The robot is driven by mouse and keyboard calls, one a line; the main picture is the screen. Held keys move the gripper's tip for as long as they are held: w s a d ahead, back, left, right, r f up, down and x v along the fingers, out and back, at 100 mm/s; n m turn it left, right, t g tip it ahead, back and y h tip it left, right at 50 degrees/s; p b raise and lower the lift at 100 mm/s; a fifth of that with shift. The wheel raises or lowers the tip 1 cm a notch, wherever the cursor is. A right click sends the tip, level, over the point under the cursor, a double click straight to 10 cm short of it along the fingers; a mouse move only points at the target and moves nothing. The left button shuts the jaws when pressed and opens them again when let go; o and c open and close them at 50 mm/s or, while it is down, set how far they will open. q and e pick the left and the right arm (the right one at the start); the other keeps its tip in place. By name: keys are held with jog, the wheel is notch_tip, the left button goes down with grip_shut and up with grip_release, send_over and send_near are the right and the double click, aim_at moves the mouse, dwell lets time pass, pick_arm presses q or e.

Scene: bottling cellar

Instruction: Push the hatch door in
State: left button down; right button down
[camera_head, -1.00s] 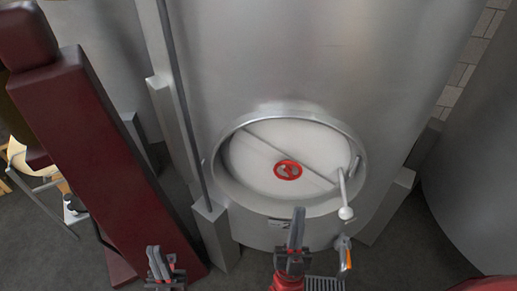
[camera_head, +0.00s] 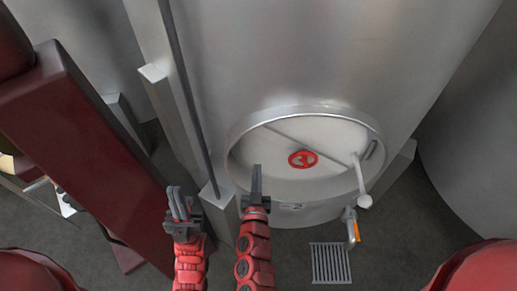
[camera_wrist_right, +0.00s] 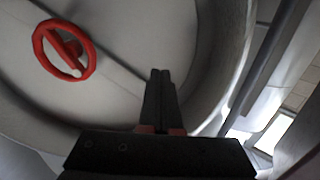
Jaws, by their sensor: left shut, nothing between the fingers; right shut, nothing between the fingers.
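The round pale hatch door (camera_head: 290,143) sits inside a steel ring frame (camera_head: 240,138) low on a large tank. It has a red handwheel (camera_head: 303,159) at its middle and a bar across it. A lever with a white ball end (camera_head: 365,201) is at its right edge. My right gripper (camera_head: 256,168) is shut and empty, in front of the frame's lower left. In the right wrist view, its fingers (camera_wrist_right: 160,75) show before the door, with the handwheel (camera_wrist_right: 64,49) to the left; contact cannot be told. My left gripper (camera_head: 178,190) is shut and empty, left of the hatch.
A dark red beam (camera_head: 85,150) slants along the left. A thin pole and grey post (camera_head: 219,213) stand just left of the hatch. A tap with an orange handle (camera_head: 355,230) and a floor grate (camera_head: 330,263) are below it. Another tank (camera_head: 470,150) stands at right.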

aim_at(258, 144)
jog(key=w+p, duration=0.1)
jog(key=w, duration=0.2)
jog(key=w+p, duration=0.1)
jog(key=w, duration=0.2)
jog(key=shift+w+d+r, duration=0.15)
jog(key=shift+w, duration=0.65)
